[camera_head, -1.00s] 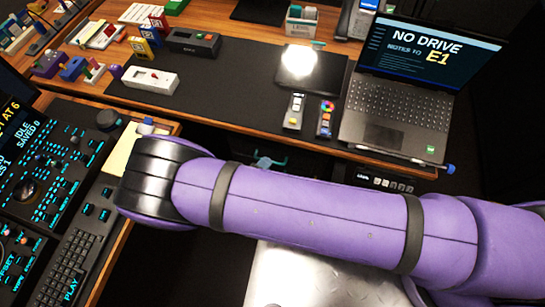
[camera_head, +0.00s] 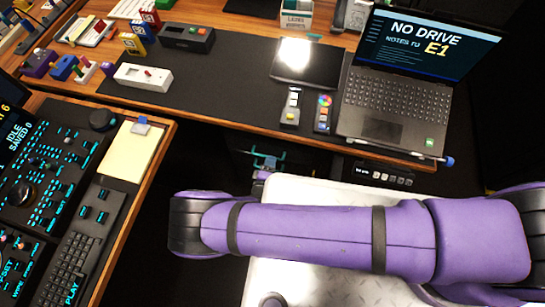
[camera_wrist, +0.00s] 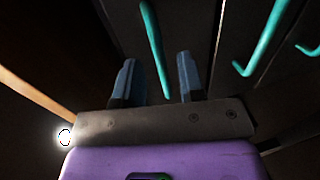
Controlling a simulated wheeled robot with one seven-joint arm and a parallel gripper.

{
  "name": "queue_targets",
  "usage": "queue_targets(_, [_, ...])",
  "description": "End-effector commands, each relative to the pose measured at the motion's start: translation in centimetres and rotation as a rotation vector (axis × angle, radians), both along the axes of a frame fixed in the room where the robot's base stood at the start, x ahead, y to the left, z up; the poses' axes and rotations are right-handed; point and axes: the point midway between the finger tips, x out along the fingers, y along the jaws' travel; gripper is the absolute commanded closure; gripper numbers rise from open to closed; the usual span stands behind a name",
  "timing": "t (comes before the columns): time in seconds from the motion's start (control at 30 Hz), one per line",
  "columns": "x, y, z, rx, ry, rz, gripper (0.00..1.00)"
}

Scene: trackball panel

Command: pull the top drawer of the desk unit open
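The dark desk unit shows in the wrist view with several teal bar handles on its fronts. One teal handle (camera_wrist: 153,45) lies between the two blue-grey fingers of my open gripper (camera_wrist: 156,62), with a visible gap on each side. I cannot tell whether it touches either finger in depth. A second teal handle (camera_wrist: 264,38) is to the right, and part of another teal handle (camera_wrist: 308,49) shows at the right edge. In the head view, a teal handle (camera_head: 265,160) shows small in the dark under the desk. No drawer gap is visible.
The wooden desk (camera_head: 235,125) above carries a laptop (camera_head: 400,95), a tablet (camera_head: 306,64) and small devices. A console (camera_head: 50,175) stands at left. A wooden edge (camera_wrist: 35,95) runs along the left of the wrist view. A pale metallic surface (camera_head: 330,195) lies under my arm.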

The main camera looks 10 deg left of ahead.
Motion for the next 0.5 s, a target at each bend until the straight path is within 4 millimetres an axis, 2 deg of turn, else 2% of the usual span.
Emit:
queue_targets(0.2, [2.6, -0.3, -0.5, 0.000, -0.001, -0.001, 0.64])
queue_targets(0.5, [3.3, -0.2, -0.7, 0.000, 0.001, 0.000, 0.64])
